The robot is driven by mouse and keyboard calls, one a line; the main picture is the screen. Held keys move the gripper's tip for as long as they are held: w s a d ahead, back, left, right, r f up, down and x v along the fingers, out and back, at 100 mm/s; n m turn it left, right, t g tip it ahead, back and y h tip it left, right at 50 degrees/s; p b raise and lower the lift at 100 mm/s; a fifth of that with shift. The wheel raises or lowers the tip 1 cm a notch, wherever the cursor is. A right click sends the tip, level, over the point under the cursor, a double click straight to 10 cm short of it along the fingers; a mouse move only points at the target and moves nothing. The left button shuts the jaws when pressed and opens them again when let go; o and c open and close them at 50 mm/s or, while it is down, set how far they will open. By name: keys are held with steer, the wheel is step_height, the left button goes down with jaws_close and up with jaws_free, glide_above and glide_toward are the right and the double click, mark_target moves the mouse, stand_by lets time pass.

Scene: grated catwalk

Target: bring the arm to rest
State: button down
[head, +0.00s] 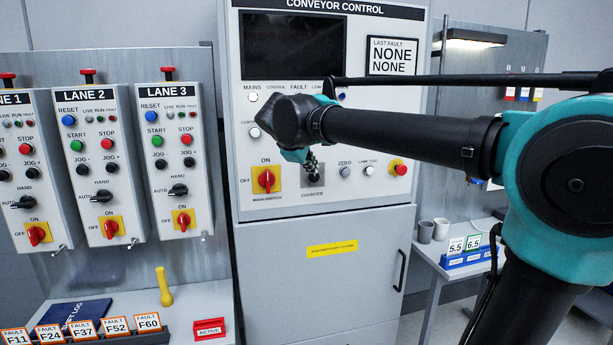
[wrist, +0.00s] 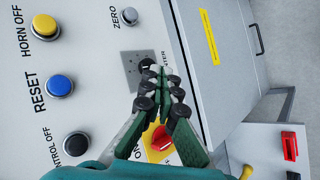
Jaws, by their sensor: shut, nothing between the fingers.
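My arm reaches in from the right across the front of the conveyor control cabinet (head: 325,235) in the head view. My gripper (head: 313,168) hangs at the arm's end, partly hidden behind the wrist, in front of the panel near the counter. In the wrist view my gripper (wrist: 163,75) is shut and empty, its fingertips together. The red main switch (wrist: 160,138) on its yellow plate shows behind the fingers. Whether the fingers touch the panel I cannot tell.
Lane boxes, such as the Lane 3 box (head: 174,160), stand left. A shelf below holds fault cards (head: 84,330), a yellow handle (head: 163,287) and a red block (head: 209,328). A side table (head: 455,268) with grey cups (head: 433,230) stands right.

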steer(key=s+d+f+m+g, duration=0.1)
steer(key=s+d+f+m, duration=0.1)
steer(key=d+f, duration=0.45)
steer(key=s+d+f+m+g, duration=0.2)
steer(key=s+d+f+m, duration=0.15)
steer(key=f, duration=0.55)
steer(key=s+d+f+m+g+y, duration=0.1)
steer(key=s+d+f+m, duration=0.3)
steer(key=s+f, duration=0.5)
steer(key=s+d+f+m+g+y, duration=0.1)
steer(key=s+d+f+m+y, duration=0.2)
steer(key=s+f, duration=0.7)
step_height(320, 180, down, 4)
steer(key=shift+s+d+f+m, duration=0.2)
steer(key=shift+d+m, duration=0.15)
steer(key=shift+d, duration=0.9)
steer(key=c, duration=2.3)
jaws_free()
